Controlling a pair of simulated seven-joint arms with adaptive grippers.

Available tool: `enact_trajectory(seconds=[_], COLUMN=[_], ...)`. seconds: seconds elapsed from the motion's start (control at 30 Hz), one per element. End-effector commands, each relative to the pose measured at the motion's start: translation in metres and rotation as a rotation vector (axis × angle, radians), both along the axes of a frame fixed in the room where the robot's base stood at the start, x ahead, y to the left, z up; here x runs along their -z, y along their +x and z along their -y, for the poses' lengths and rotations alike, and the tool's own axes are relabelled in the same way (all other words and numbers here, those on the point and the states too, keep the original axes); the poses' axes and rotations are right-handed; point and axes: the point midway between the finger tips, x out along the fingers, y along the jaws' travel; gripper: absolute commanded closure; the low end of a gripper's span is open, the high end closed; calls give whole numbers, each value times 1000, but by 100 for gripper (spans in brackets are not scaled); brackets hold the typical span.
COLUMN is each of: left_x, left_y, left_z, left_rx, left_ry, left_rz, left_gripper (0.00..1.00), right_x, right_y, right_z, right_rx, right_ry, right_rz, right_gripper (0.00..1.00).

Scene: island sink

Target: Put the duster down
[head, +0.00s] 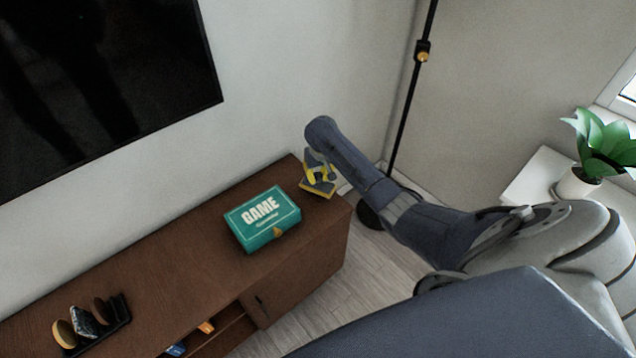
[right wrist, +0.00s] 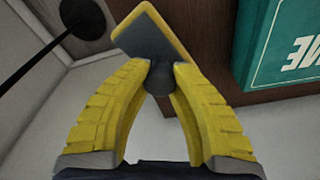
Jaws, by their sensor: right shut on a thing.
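The duster (head: 319,188) is a small grey pad with a yellow rim and a dark round handle. My right gripper (head: 321,172) points down over the far right end of the brown cabinet (head: 165,270) and is shut on the duster. In the right wrist view, the yellow fingertips (right wrist: 161,68) pinch the handle, and the duster's pad (right wrist: 150,38) lies beyond them, tilted in the picture. I cannot tell whether the pad touches the cabinet top. My left gripper is not in view.
A teal game box (head: 262,218) lies on the cabinet left of the duster. A dark rack (head: 97,325) with several items stands farther left; cabinet top between them is bare. A black lamp pole (head: 409,105) rises behind my right arm. A potted plant (head: 590,150) stands at right.

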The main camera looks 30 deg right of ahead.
Motion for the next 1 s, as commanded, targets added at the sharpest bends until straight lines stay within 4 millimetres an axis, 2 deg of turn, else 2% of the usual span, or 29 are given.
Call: enact_trajectory(seconds=[0.3, 0.77, 0.8, 0.93, 1.0], left_x=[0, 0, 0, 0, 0], left_y=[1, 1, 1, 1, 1], left_z=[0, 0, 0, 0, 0], left_rx=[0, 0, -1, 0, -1], left_ry=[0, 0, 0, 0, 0], left_rz=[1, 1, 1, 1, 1], left_gripper=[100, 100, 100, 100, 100], right_x=[33, 38, 38, 38, 38], right_y=[-1, 0, 0, 0, 0], right_z=[0, 0, 0, 0, 0], right_rx=[0, 0, 0, 0, 0], right_ry=[0, 0, 0, 0, 0], right_rz=[-2, -1, -1, -1, -1], right_gripper=[100, 100, 73, 58, 57])
